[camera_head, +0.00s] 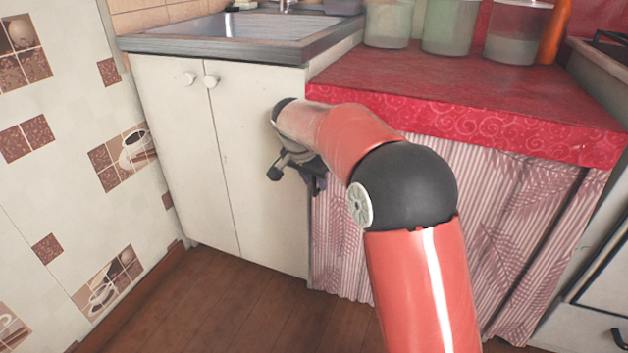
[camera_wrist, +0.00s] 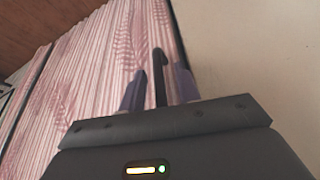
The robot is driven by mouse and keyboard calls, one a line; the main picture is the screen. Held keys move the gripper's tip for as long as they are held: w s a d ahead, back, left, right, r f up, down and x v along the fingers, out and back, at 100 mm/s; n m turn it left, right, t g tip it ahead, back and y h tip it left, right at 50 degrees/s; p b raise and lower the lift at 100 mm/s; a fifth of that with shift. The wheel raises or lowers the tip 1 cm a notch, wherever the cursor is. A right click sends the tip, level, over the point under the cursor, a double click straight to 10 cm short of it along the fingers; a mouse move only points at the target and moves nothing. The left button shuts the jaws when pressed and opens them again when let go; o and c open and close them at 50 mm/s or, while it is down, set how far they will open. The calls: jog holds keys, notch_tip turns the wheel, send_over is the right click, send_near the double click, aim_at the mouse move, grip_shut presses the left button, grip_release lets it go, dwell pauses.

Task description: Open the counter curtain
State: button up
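The counter curtain (camera_head: 480,215), pink-and-white striped cloth, hangs below the red-covered counter. It spans the front from the white cabinet to near the stove, and also fills the left of the wrist view (camera_wrist: 90,75). My gripper (camera_head: 318,184) is at the curtain's left edge, beside the cabinet; my arm hides part of it in the head view. In the wrist view, its two purple-grey fingers (camera_wrist: 158,88) stand apart, with a dark upright bar (camera_wrist: 159,70) between them. I cannot tell whether either finger touches the bar. Another dark bar (camera_wrist: 28,90) runs along the curtain's far side.
The white cabinet (camera_head: 180,150) under the sink (camera_head: 240,28) stands immediately left of the curtain. Jars (camera_head: 450,27) and an orange bottle (camera_head: 554,32) stand on the counter (camera_head: 450,85). A stove (camera_head: 585,315) is at right. The wooden floor (camera_head: 240,310) in front is clear.

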jog(key=shift+c, duration=0.3)
grip_shut()
